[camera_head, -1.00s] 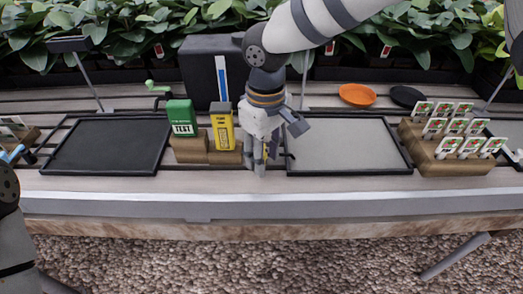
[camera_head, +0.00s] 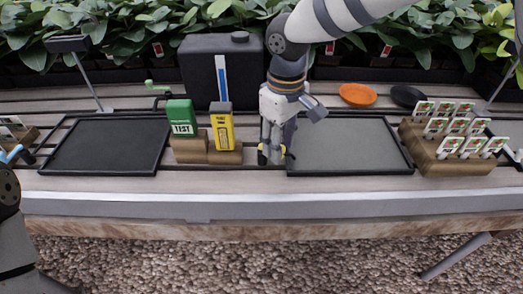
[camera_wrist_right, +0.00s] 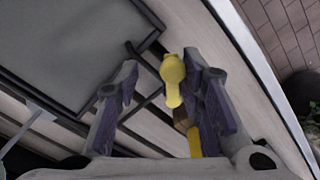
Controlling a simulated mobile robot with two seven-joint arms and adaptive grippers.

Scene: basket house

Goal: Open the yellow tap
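The yellow tap (camera_wrist_right: 173,72) shows in the right wrist view as a rounded knob with a short stem, between my right gripper's fingers and closer to the right-hand finger. In the head view it is mostly hidden by the gripper; small yellow patches show around the fingertips. My right gripper (camera_head: 272,152) points down at the bench, between the yellow box and the grey tray. In the wrist view its fingers (camera_wrist_right: 160,95) are apart, with a gap between the left-hand finger and the tap. I cannot tell whether the right-hand finger touches it. My left gripper is not in view.
Left of my right gripper stand a yellow box (camera_head: 222,130) and a green TEST box (camera_head: 182,117) on wooden blocks. A black tank (camera_head: 200,72) is behind. A grey tray (camera_head: 350,145) lies right, a black tray (camera_head: 105,147) left. A wooden card holder (camera_head: 455,168) stands far right.

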